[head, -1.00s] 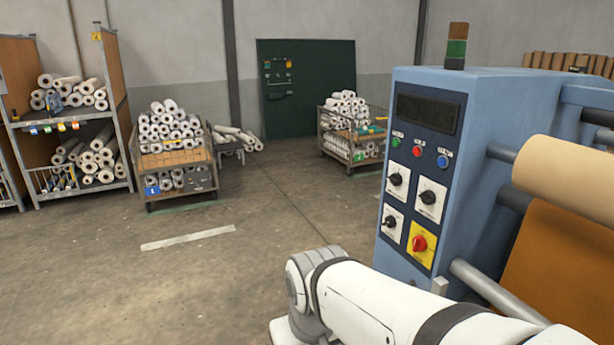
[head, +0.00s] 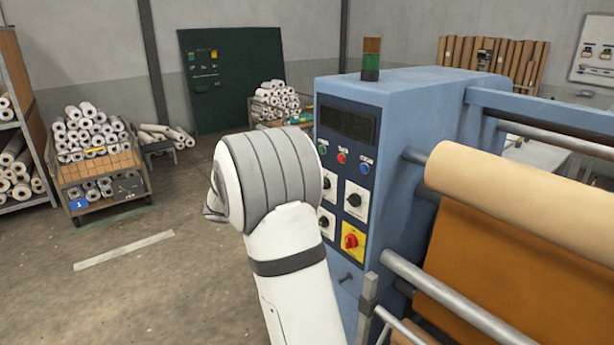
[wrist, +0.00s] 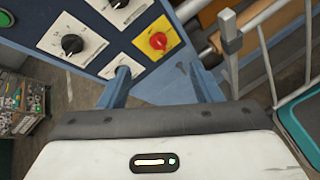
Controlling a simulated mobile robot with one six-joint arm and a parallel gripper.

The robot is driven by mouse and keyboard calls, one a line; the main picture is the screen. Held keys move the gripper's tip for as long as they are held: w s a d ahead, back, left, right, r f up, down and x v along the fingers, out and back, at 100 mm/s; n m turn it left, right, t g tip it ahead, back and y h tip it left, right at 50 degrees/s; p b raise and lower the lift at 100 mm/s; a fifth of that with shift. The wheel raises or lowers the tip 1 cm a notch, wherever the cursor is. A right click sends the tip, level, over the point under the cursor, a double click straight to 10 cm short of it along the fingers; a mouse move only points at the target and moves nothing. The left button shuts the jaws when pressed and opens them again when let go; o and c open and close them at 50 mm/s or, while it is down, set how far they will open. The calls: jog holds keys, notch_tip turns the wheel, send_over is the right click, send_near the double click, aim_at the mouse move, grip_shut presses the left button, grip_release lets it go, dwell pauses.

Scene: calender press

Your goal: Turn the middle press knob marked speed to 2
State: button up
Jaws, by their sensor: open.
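The blue press cabinet (head: 400,130) carries a control panel with black knobs on white plates and a red knob (head: 351,241) on a yellow plate. The head view shows an upper right black knob (head: 354,200) and a lower left one (head: 324,222); my arm covers part of the panel's left side. The wrist view shows one black knob (wrist: 72,44) clearly and another (wrist: 121,3) at the top edge. My gripper (wrist: 158,70) is open and empty before the panel. Its left finger partly hides a white plate (wrist: 125,65). Labels are too small to read, including speed.
Green, red and blue buttons (head: 342,157) sit above the knobs under a dark display (head: 348,124). Metal rails (head: 450,305) and a tan roll (head: 520,180) lie right of the panel. Floor (head: 150,280) to the left is open, with a roll cart (head: 97,175) behind.

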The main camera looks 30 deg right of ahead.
jog(key=w+d+f+n+t+h+p, duration=0.15)
jog(key=w+d+n+h+p, duration=0.25)
jog(key=w+d+n+h, duration=0.65)
jog(key=w+d+m+y+p, duration=0.2)
jog(key=w+d+m+y, duration=0.1)
jog(key=d, duration=0.3)
jog(key=shift+w+d+r+t+y+p, duration=0.2)
jog(key=shift+t+y+p, duration=0.15)
jog(key=shift+y, duration=0.4)
jog(key=shift+c, duration=0.5)
